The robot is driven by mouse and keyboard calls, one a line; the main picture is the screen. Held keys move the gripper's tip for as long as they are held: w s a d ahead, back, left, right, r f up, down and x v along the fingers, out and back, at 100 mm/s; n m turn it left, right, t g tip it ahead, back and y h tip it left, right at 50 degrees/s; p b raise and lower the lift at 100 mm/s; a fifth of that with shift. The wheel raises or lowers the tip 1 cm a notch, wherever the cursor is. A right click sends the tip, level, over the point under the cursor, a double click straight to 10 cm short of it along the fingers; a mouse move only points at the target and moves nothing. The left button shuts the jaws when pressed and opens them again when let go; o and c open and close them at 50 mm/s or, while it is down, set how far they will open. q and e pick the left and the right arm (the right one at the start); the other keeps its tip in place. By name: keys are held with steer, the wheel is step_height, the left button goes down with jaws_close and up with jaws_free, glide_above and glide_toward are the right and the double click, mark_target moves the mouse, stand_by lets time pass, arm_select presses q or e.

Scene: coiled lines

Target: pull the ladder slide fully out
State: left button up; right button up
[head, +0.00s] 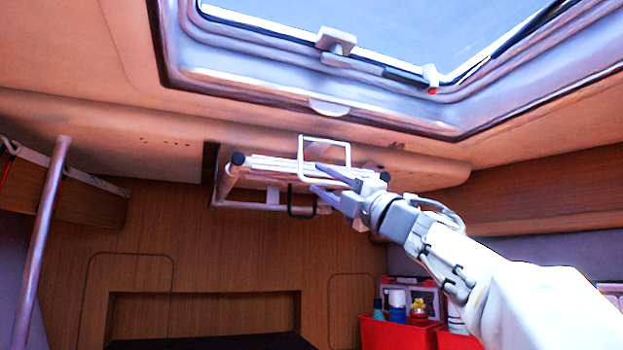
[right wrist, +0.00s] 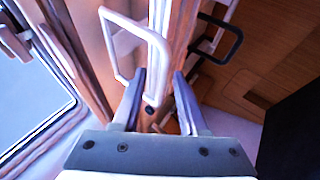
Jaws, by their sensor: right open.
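The ladder slide (head: 272,164) is a bundle of pale rails with black end caps, lying in a recess high on the wood wall below the roof hatch. A white loop handle (head: 326,140) stands up at its front; it also shows in the right wrist view (right wrist: 125,20). A black loop handle (head: 290,206) hangs below; it also shows in the right wrist view (right wrist: 238,46). My right gripper (head: 316,179) is open at the lower part of the white loop. In the right wrist view its fingers (right wrist: 159,76) are apart; contact with the loop is unclear. My left gripper is out of view.
The roof hatch frame (head: 300,84) and its latch (head: 336,41) are above. A grey pole (head: 44,235) stands at the left. A red bin (head: 395,335) with bottles sits low at the right. Space in front of the ladder looks clear.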

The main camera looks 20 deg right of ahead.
jaws_close()
steer(key=shift+r, duration=0.1)
stand_by(1.2)
